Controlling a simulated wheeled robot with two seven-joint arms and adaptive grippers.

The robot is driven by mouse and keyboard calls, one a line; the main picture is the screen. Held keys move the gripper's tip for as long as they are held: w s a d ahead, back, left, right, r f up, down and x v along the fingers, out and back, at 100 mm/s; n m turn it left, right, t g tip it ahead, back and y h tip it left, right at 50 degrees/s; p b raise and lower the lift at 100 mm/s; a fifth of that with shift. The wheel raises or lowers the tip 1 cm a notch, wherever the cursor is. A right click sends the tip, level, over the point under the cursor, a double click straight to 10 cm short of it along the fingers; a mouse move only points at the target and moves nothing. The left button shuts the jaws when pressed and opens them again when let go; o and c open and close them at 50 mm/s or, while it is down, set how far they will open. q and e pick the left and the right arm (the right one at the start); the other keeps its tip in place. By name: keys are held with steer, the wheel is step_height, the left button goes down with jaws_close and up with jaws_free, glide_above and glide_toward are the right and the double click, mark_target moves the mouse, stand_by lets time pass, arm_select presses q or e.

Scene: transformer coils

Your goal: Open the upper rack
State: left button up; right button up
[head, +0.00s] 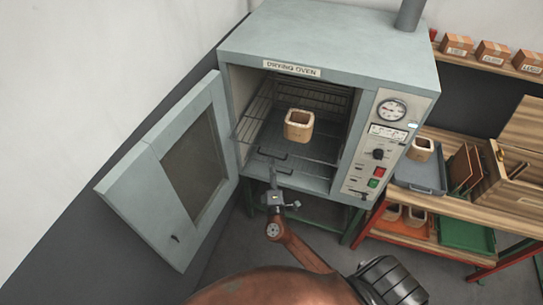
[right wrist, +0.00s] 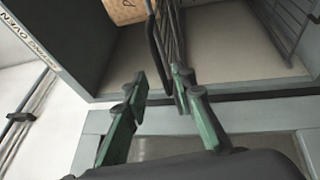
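The drying oven (head: 330,45) stands with its door (head: 175,165) swung open to the left. Inside is a wire rack (head: 256,112), with a square wooden coil (head: 299,125) in the oven chamber. A dark handle (head: 272,156) shows at the front of the opening; it also shows in the right wrist view (right wrist: 154,42). My right gripper (head: 272,177) is just in front of the opening, close below that handle. In the right wrist view its two fingers (right wrist: 160,84) stand apart, with the handle's end near the gap. Contact cannot be told. My left gripper is not in view.
An oven control panel (head: 386,145) is right of the opening. A wooden bench (head: 465,205) at the right holds a grey tray (head: 420,178) with a coil; orange and green trays (head: 466,236) sit below. Boxes (head: 493,52) stand on a back shelf. Open floor lies before the oven.

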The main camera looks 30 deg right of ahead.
steer(key=p+x, duration=0.1)
steer(key=x, duration=0.3)
steer(key=shift+w+d, duration=0.15)
steer(key=shift+w, duration=0.2)
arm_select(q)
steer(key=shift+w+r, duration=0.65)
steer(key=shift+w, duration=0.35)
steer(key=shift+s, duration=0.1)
arm_select(e)
steer(key=shift+c, duration=0.8)
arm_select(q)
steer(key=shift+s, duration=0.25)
arm_select(e)
jaws_close()
